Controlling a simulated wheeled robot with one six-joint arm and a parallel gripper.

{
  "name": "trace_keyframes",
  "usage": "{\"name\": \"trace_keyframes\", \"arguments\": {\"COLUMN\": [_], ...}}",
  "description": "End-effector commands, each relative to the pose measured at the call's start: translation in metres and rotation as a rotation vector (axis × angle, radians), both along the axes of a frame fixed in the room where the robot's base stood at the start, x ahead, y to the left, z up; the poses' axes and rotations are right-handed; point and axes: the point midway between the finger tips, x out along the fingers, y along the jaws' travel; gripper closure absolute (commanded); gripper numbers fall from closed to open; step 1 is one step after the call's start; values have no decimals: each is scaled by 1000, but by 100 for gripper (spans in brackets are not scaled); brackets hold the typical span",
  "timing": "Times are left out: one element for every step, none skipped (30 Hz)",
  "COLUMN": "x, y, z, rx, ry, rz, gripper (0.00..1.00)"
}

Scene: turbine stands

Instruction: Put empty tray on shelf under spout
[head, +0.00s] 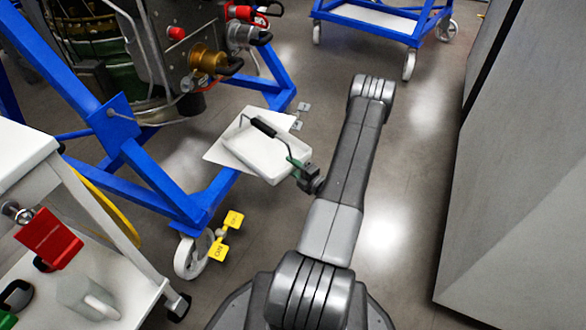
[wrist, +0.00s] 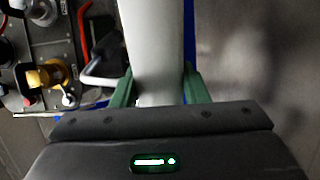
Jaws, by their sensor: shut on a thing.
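The tray (head: 283,158) is white, shallow and empty as far as its inside shows. A bent rod with a black grip (head: 263,127) crosses over its far side. My gripper (head: 297,163) is shut on the tray's right edge. In the wrist view, the green fingers of my gripper (wrist: 160,92) stand on both sides of the pale tray (wrist: 153,45). A flat white shelf (head: 222,155) shows behind and left of the tray, partly covered by it. I cannot tell whether they touch. A brass fitting (head: 207,60) with a dark end, possibly the spout, is on the engine above.
A blue stand (head: 150,175) carries the engine (head: 150,45) at left. Its caster (head: 192,255) has yellow tags. A white cart (head: 100,210) stands at lower left. A grey cabinet (head: 520,180) fills the right. Floor between is clear.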

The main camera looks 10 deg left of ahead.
Motion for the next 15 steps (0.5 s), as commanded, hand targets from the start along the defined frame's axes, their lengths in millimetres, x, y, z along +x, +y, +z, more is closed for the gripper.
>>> {"name": "trace_keyframes", "arguments": {"x": [0,0,0,0,0,0,0,0,0,0,0,0,0,0,0], "y": [0,0,0,0,0,0,0,0,0,0,0,0,0,0,0], "z": [2,2,1,0,-1,-2,-2,-2,-1,-1,-1,-1,-1,-1,-1], "rx": [1,1,1,1,1,1,0,0,0,0,0,0,0,0,0], "ry": [-2,-2,-2,-2,-2,-2,0,0,0,0,0,0,0,0,0], "rz": [0,0,0,0,0,0,0,0,0,0,0,0,0,0,0], "gripper": [100,100,100,100,100,100,56,50,42,38,38,38,38,38,38]}}
